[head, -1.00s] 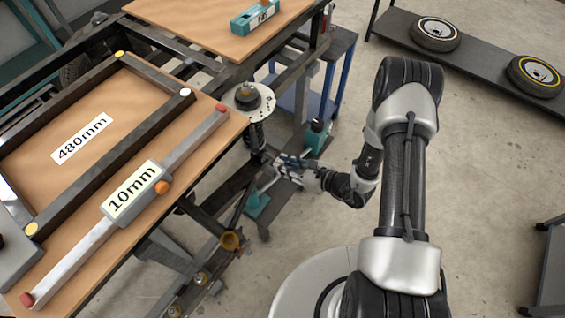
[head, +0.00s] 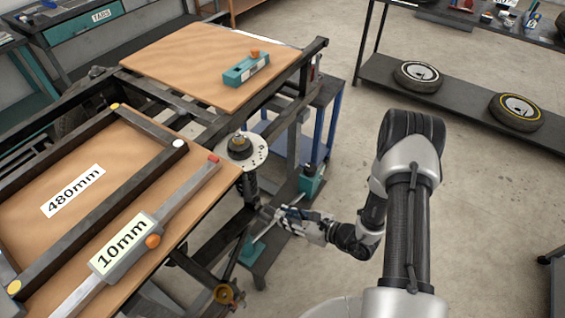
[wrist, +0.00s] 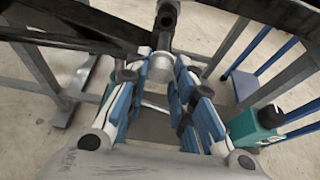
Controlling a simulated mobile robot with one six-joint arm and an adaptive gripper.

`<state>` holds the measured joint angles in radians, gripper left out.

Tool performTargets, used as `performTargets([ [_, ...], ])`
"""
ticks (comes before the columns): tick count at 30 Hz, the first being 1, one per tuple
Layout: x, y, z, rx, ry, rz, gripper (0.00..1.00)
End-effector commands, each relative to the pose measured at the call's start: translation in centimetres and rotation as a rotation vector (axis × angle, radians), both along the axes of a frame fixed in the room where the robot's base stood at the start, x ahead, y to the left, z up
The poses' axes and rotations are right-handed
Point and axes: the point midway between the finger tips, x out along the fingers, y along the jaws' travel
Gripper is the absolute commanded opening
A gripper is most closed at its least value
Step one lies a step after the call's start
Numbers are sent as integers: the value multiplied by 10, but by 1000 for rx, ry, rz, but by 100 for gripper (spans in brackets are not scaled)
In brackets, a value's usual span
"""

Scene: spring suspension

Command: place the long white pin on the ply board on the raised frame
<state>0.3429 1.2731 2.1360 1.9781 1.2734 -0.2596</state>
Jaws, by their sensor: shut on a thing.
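My gripper (head: 284,214) is low beside the raised frame, below board level, near the spring strut. It is shut on a thin pale rod that looks like the long white pin (head: 264,232), slanting down and left from the fingers. In the wrist view my blue-and-white fingers (wrist: 158,90) close around a pale piece (wrist: 157,68); most of it is hidden. The far ply board (head: 185,62) lies flat on the raised frame and is mostly bare. A nearer ply board (head: 115,165) carries the dark rectangular frame marked 480mm. The gripper is to the right of both boards.
A teal tool (head: 246,68) lies on the far board's right side. A large caliper marked 10mm (head: 122,245) lies on the near board. The strut with its round top plate (head: 240,150) stands by the frame. A blue trolley (head: 313,130) is behind the gripper; open floor is right.

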Motion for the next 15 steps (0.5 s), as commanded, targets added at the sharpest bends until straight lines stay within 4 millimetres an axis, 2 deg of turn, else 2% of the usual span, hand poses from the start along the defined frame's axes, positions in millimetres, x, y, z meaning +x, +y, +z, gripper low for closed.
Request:
performTargets([
  [5, 1, 0, 1, 0, -1, 0, 0],
  [8, 5, -4, 10, 0, -4, 0, 0],
  [11, 13, -11, 31, -4, -8, 3, 0],
  [15, 27, -29, 77, -6, -13, 13, 0],
])
